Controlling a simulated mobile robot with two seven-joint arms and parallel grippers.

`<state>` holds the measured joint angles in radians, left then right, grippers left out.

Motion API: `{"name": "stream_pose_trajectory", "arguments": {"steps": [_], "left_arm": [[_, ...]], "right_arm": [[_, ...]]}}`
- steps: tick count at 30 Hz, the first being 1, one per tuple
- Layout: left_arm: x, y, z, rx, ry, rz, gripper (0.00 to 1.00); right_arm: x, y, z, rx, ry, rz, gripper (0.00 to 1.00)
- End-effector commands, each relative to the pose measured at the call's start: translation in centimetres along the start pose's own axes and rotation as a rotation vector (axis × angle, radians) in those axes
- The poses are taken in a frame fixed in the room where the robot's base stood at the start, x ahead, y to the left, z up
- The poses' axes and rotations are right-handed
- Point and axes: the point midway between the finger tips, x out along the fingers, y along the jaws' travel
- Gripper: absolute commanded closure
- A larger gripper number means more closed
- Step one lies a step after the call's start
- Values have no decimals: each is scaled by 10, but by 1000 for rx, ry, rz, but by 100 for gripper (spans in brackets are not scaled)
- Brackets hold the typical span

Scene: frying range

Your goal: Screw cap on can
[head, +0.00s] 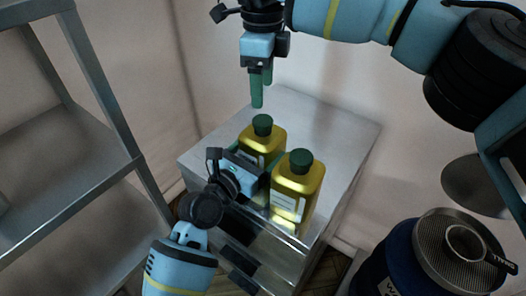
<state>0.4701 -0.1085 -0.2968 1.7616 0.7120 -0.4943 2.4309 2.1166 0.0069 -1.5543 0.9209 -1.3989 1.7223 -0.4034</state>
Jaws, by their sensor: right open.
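Two yellow cans with white labels stand upright on the steel cabinet top (338,131) in the head view. The rear can (262,141) has a dark green cap (262,125) on its top. The front can (297,186) also has a dark green cap (301,161). My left gripper (252,162) is low at the rear can's near side and hides its lower part. A green finger shows at the can's left edge, but whether the fingers press on it is unclear. My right gripper (262,90) is open, pointing down above and behind the rear can, apart from its cap.
A metal shelf rack (118,95) stands at the left. A blue drum (397,262) with a round metal strainer (452,252) on top stands at the lower right. The cabinet top is clear at the back and right. Walls close in behind.

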Motion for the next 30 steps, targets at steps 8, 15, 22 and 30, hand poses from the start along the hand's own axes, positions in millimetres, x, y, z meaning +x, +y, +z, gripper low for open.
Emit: {"name": "stream_pose_trajectory", "arguments": {"steps": [8,15,22,30], "left_arm": [[0,0,-1,0,2,0,79],[0,0,-1,0,2,0,79],[0,0,-1,0,2,0,10],[0,0,0,0,1,0,0]], "right_arm": [[-39,0,0,0,-1,-2,35],[-47,0,0,-1,0,1,35],[-46,0,0,0,0,1,35],[-46,0,0,0,0,0,35]]}}
